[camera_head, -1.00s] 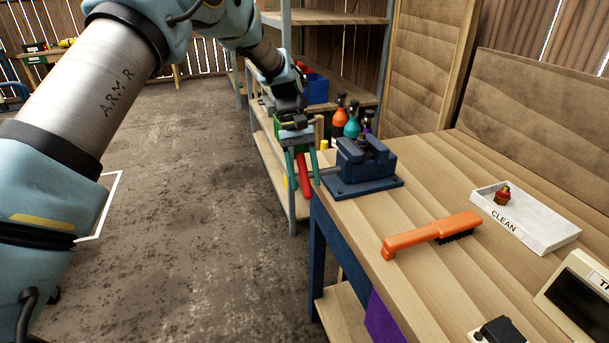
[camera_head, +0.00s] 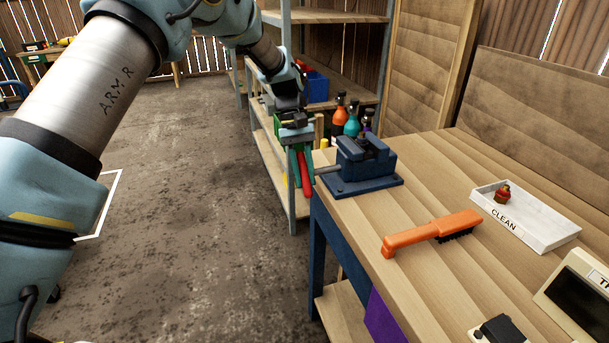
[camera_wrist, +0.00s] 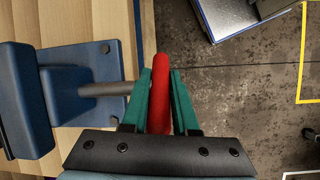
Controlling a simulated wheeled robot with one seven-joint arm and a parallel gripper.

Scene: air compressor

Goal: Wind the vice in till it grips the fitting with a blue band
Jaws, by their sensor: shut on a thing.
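The blue vice (camera_head: 365,165) is bolted at the far left corner of the bench. Its grey screw rod sticks out past the bench edge and also shows in the wrist view (camera_wrist: 100,89). A red handle (camera_wrist: 162,75) stands at the rod's outer end. My gripper (camera_wrist: 160,100) has its green fingers on both sides of the red handle and is shut on it. In the head view my gripper (camera_head: 301,168) is just off the bench's left end. A small dark piece shows at the vice jaws, but I cannot make out a blue band or whether it is gripped.
An orange brush (camera_head: 430,234) lies on the bench. A white tray (camera_head: 545,232) marked CLEAN holds a red-banded brass fitting (camera_head: 502,194). A shelf (camera_head: 262,125) with bottles and a blue bin stands behind my gripper. The floor left of the bench is open.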

